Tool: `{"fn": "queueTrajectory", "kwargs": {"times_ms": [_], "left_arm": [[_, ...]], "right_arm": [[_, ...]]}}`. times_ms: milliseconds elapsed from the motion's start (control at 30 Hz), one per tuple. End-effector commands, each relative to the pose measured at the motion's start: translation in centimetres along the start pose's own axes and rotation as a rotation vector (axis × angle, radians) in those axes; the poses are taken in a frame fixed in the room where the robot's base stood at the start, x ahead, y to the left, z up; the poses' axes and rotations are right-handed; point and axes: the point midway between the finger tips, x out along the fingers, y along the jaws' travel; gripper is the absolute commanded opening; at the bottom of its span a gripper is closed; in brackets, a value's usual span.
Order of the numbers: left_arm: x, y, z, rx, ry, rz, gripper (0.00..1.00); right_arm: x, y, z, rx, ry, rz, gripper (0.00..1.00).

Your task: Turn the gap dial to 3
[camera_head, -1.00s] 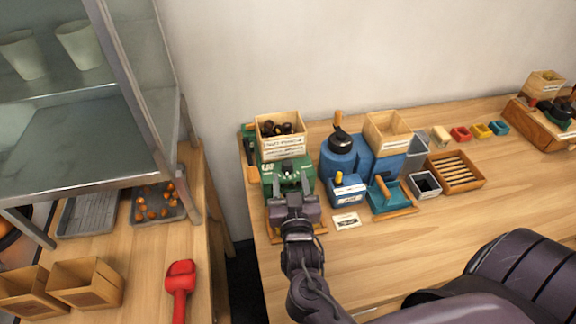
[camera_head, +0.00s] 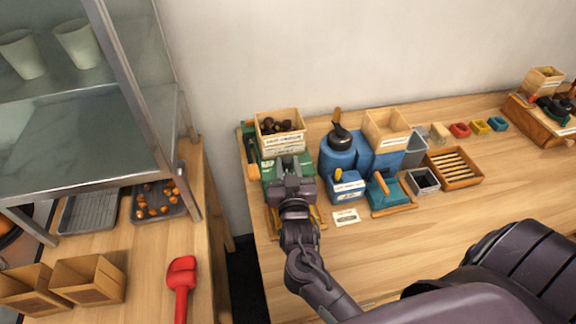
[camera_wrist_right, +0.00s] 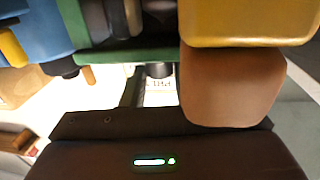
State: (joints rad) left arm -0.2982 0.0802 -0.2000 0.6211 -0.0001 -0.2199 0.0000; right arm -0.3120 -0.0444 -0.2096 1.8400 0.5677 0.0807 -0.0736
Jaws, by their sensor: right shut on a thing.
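The green machine (camera_head: 272,175) stands at the left end of the right-hand table, with a wooden hopper (camera_head: 282,143) of dark chestnuts on top. My right gripper (camera_head: 291,166) is at the machine's front, its fingers close together and shut on a small part there. The gap dial is hidden by the gripper in the head view; I take it to be the part held, and its number cannot be read. In the wrist view, the right gripper's dark body (camera_wrist_right: 165,150) fills the bottom. My left gripper is not in view.
A blue machine (camera_head: 345,158) stands close to the right of the green one, with a teal tool (camera_head: 385,190) beside it. A small label card (camera_head: 345,217) lies in front. A red scoop (camera_head: 181,285) lies on the left table.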

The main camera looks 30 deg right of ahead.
Motion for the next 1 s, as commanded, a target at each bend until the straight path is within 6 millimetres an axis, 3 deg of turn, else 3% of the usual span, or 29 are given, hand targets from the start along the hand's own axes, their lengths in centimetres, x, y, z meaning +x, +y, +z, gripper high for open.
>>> {"fn": "queueTrajectory", "kwargs": {"times_ms": [400,767,800,933,1000], "left_arm": [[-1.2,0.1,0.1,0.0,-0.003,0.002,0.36],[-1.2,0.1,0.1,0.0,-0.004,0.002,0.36],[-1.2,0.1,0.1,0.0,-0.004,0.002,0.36],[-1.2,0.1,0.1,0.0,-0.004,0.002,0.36],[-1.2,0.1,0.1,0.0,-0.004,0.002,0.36]], "right_arm": [[0.1,0.7,-0.1,-0.004,0.002,-0.238,0.04],[0.1,0.7,0.0,0.0,0.0,-0.259,0.04],[0.1,0.7,0.0,0.0,0.0,-0.259,0.32],[0.1,0.6,0.0,0.0,0.0,-0.259,0.48],[0.1,0.6,0.0,0.0,0.0,-0.259,0.48]]}}
